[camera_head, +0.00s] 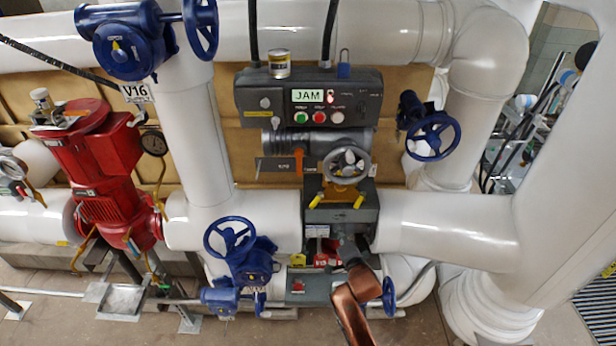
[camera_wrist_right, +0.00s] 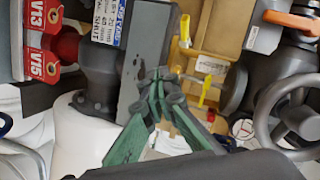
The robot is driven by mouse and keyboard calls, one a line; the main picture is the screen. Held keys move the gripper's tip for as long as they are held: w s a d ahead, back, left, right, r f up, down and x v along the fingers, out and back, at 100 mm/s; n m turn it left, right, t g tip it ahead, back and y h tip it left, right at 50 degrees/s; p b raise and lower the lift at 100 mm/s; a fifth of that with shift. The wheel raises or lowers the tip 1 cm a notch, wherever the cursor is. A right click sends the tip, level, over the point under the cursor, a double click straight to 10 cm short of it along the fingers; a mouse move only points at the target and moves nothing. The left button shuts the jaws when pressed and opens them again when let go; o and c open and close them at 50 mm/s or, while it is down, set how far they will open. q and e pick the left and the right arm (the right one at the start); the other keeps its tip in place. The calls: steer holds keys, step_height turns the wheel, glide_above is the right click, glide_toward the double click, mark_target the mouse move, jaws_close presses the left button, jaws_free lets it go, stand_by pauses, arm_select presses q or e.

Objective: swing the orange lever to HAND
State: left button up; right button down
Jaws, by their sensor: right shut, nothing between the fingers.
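The orange lever (camera_head: 298,163) hangs down below the grey actuator (camera_head: 315,143), in front of a dark plate (camera_head: 272,168) whose lettering is too small to read. In the right wrist view the orange lever (camera_wrist_right: 292,22) shows at the top right corner. My right gripper (camera_head: 346,242) is in front of the grey valve block, below and right of the lever and apart from it. In the right wrist view its green fingers (camera_wrist_right: 156,78) meet at the tips with nothing between them. My left gripper is in neither view.
A grey handwheel (camera_head: 350,163) sits just right of the lever, and yellow-tipped parts (camera_head: 342,201) stick out below it. The control box (camera_head: 308,98) above reads JAM. Red tags (camera_wrist_right: 38,45) hang at the left in the wrist view. Blue handwheels (camera_head: 230,235) and white pipes surround the area.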

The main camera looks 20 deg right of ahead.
mark_target(299, 163)
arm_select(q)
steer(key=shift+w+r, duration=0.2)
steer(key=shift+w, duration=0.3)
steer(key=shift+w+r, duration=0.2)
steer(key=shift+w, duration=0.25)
arm_select(e)
steer(key=w+a+r+m+t, duration=0.1)
steer(key=w+r+m, duration=0.1)
steer(key=r, duration=0.5)
steer(key=w+a+r+m+t, duration=0.2)
steer(key=r, duration=0.6)
steer(key=shift+w+a+r+t+y, duration=0.15)
steer(key=shift+w+r+t+y, duration=0.15)
steer(key=shift+w, duration=0.05)
arm_select(q)
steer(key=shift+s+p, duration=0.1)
steer(key=shift+p, duration=0.2)
arm_select(e)
steer(key=shift+w, duration=0.1)
